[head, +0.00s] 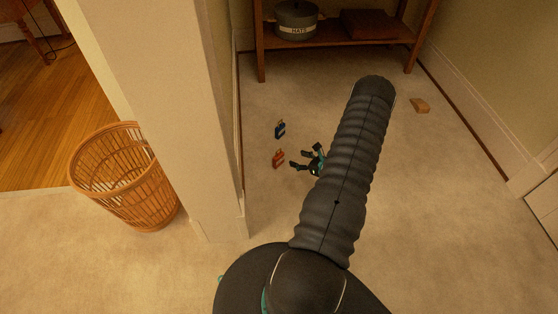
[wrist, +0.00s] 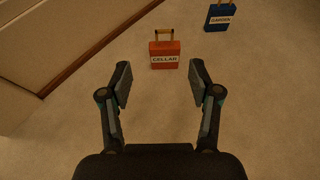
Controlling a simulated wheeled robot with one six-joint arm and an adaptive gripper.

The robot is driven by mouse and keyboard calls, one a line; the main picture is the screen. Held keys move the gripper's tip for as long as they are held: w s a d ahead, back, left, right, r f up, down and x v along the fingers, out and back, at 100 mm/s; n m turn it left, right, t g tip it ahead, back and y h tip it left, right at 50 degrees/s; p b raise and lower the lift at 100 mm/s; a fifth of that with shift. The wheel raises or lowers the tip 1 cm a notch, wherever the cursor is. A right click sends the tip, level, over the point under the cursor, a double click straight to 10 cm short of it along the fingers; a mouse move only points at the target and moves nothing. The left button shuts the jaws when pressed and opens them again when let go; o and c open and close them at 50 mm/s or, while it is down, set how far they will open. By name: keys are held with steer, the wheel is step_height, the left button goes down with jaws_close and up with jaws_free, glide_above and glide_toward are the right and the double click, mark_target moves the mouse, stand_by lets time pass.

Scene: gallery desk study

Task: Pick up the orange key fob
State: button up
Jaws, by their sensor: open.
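The orange key fob (head: 278,158) lies on the carpet near the wall corner in the head view. In the wrist view the orange fob (wrist: 164,55) carries a white label reading CELLAR and has a tan loop at its far end. My gripper (head: 298,160) is just to the right of it in the head view. In the wrist view my gripper (wrist: 159,84) is open and empty. Its two fingers point toward the fob, which lies ahead of the tips, apart from them.
A blue key fob (head: 280,128) lies just beyond the orange one; it also shows in the wrist view (wrist: 221,17). A wicker basket (head: 128,190) stands left of the wall. A wooden shelf (head: 340,34) stands behind.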

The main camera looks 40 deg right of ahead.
glide_toward(279, 150)
steer(key=a+x, duration=0.1)
steer(key=x, duration=0.4)
steer(key=shift+d+f+b+x, duration=0.1)
steer(key=shift+d+x, duration=0.05)
steer(key=shift+x, duration=0.7)
steer(key=shift+d+f+b+x, duration=0.1)
steer(key=shift+b+x, duration=0.05)
steer(key=shift+x, duration=0.75)
steer(key=shift+d+f+b+x, duration=0.1)
steer(key=shift+d+x, duration=0.05)
steer(key=shift+x, duration=0.7)
steer(key=shift+s, duration=0.1)
jaws_close()
steer(key=shift+r, duration=0.1)
